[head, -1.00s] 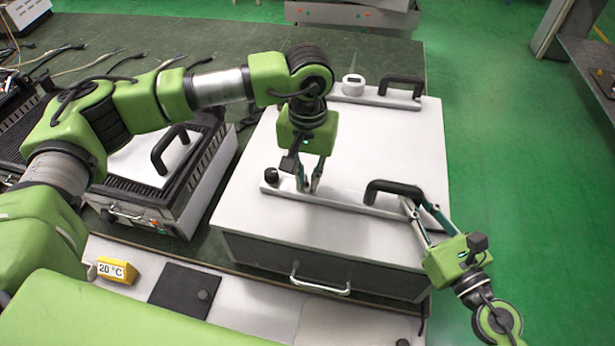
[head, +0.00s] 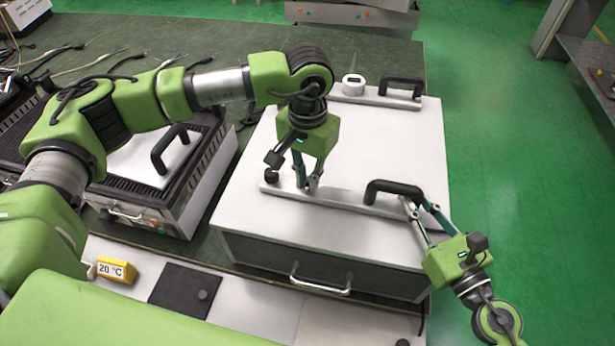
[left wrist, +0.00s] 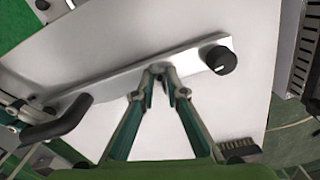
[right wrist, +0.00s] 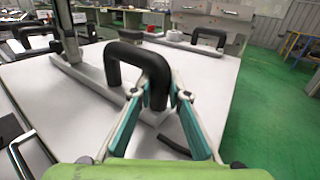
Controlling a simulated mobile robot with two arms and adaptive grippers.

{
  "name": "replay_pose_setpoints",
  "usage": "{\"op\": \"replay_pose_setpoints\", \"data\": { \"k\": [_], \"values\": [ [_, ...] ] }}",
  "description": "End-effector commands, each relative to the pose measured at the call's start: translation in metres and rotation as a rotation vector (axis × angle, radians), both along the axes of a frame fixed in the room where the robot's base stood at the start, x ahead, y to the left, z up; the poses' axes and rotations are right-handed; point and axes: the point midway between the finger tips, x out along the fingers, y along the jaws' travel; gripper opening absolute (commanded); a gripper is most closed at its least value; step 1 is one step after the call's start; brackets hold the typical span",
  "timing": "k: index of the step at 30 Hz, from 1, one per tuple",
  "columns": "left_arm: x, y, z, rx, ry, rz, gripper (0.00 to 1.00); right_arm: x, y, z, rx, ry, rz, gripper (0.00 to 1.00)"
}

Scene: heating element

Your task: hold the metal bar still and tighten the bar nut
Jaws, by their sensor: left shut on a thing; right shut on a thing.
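The metal bar (head: 345,202) lies across the near part of the white box lid and also shows in the left wrist view (left wrist: 110,85). It carries a black arched handle (head: 392,186) at its right and a black knob (head: 271,176) at its left end. My left gripper (head: 307,188) points down at the bar, right of the knob, its fingertips closed together at the bar (left wrist: 160,72). The bar nut is mostly hidden between those fingertips. My right gripper (head: 411,201) is shut on the handle's right leg, as the right wrist view shows on the handle (right wrist: 125,60).
A second bar with a black handle (head: 402,81) and a white round timer-like device (head: 353,84) are at the lid's far side. A smaller ribbed unit (head: 160,205) stands left. A yellow 20 °C display (head: 117,269) sits at front left. The lid's middle is clear.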

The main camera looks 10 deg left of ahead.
Motion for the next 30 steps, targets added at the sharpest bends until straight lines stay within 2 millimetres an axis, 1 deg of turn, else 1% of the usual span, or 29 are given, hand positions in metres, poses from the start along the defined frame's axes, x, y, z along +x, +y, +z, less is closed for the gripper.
{"op": "replay_pose_setpoints", "data": {
  "k": [1, 2, 3, 4, 14, 17, 20, 27, 30],
  "values": [
    [0.0, -0.001, 0.0, -0.001, -0.001, 0.0, 0.0, 0.0, 0.0, 0.001, 0.002, -0.001, 0.001, 0.0],
    [0.0, -0.001, 0.0, -0.001, -0.001, 0.0, 0.15, 0.0, 0.0, 0.001, 0.002, -0.001, 0.001, 0.0],
    [0.0, -0.001, 0.0, -0.001, -0.001, 0.0, 0.25, 0.0, 0.0, 0.001, 0.002, -0.001, 0.001, 0.0],
    [0.0, -0.001, 0.0, -0.001, -0.001, 0.0, 0.29, 0.0, 0.0, 0.001, 0.002, -0.001, 0.0, 0.0],
    [0.0, 0.0, 0.001, 0.0, -0.001, 0.001, 0.29, 0.0, 0.0, 0.001, 0.002, -0.001, 0.0, 0.0],
    [0.001, 0.0, 0.008, -0.001, -0.002, 0.001, 0.29, 0.0, 0.0, 0.001, 0.002, -0.001, 0.0, 0.0],
    [0.001, -0.001, 0.022, -0.002, -0.004, 0.001, 0.29, 0.0, 0.0, 0.001, 0.002, -0.001, 0.0, 0.0],
    [0.002, -0.001, 0.074, -0.001, -0.004, 0.001, 0.29, 0.0, 0.0, 0.001, 0.002, -0.001, 0.0, 0.0],
    [0.002, -0.001, 0.093, -0.001, -0.004, 0.001, 0.29, 0.0, 0.0, 0.001, 0.002, -0.001, 0.0, 0.0]
  ]
}}
